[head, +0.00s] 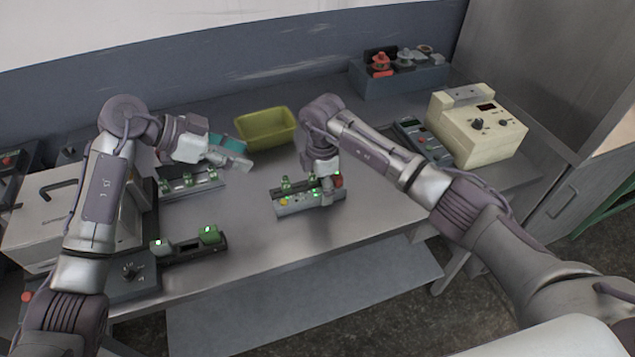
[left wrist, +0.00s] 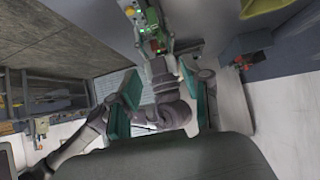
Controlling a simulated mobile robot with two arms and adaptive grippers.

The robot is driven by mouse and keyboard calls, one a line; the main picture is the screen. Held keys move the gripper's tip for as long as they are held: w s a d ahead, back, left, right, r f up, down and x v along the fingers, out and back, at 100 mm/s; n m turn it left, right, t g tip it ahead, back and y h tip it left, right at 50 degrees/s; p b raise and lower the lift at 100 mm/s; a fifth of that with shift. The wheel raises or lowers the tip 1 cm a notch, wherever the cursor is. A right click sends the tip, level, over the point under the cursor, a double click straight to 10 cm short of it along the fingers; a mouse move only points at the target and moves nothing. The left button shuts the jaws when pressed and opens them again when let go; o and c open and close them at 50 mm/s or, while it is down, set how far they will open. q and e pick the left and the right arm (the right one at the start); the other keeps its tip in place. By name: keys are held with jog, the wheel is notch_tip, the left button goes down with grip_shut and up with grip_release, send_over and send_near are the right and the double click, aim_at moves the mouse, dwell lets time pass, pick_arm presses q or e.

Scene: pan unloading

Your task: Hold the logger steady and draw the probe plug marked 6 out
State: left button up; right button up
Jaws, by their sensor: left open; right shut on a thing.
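The logger (head: 296,208) is a small grey unit on the bench with green-lit plugs (head: 286,184) on top, a yellow button and a red knob at its right end. The numbers on the plugs are too small to read. My right gripper (head: 326,192) points down at the logger's right part and is shut on its body. My left gripper (head: 238,155), with teal pads, is open and empty above the bench, up and left of the logger. The left wrist view shows its two pads (left wrist: 158,100) apart, with the logger (left wrist: 148,25) beyond them at the top.
A yellow-green bin (head: 266,140) stands behind the logger. Similar lit units lie to the left, one behind (head: 205,188) and one in front (head: 190,254). A cream box (head: 480,130) and a blue-grey crate (head: 400,80) stand at the right. The bench in front of the logger is clear.

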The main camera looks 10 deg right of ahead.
pick_arm(q)
jog(key=m, duration=0.2)
jog(key=m+t+y, duration=0.1)
jog(key=m+y, duration=0.5)
jog(key=m, duration=2.3)
send_near(284, 177)
jog(key=shift+m, duration=0.3)
jog(key=x, duration=1)
jog(key=shift+f, duration=0.25)
jog(key=shift+y, duration=0.3)
grip_shut()
